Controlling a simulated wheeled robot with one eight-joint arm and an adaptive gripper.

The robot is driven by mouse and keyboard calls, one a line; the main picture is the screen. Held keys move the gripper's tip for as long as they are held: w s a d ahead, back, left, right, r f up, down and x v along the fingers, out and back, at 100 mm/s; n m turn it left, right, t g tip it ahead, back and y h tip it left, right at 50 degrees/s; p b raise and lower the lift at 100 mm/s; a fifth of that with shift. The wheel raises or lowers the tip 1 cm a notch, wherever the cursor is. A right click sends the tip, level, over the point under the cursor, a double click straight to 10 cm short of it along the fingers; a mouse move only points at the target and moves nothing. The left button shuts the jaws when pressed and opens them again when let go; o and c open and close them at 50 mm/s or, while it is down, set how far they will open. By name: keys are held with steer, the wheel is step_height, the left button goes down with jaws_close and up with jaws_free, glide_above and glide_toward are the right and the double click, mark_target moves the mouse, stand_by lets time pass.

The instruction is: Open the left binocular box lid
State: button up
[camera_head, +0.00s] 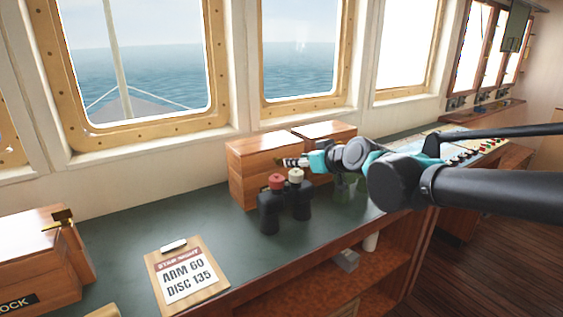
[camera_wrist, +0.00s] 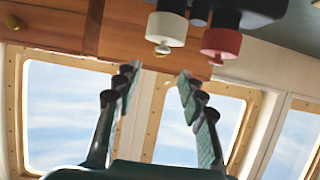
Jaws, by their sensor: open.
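The left binocular box (camera_head: 243,170) is wooden and stands against the window wall. Its lid (camera_head: 262,142) is down. A second wooden box (camera_head: 325,130) stands close on its right. My gripper (camera_head: 290,162) is open and empty, in front of the left box near its right end. The wrist view is upside down; there my two fingers (camera_wrist: 155,78) are spread, with the left box front (camera_wrist: 130,30) and a small brass knob (camera_wrist: 160,54) beyond them. Part of the box front is hidden behind my gripper and the binoculars.
Black binoculars (camera_head: 270,215) with a red and a white cap stand upright just in front of the box. A greenish clear container (camera_head: 344,192) stands right of them. A clipboard (camera_head: 185,277) lies at the front edge. A wooden box (camera_head: 35,250) is far left. The green top between is clear.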

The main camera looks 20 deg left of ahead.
mark_target(280, 161)
steer(key=x, duration=1)
steer(key=shift+a+f, duration=0.1)
jaws_close()
stand_by(0.3)
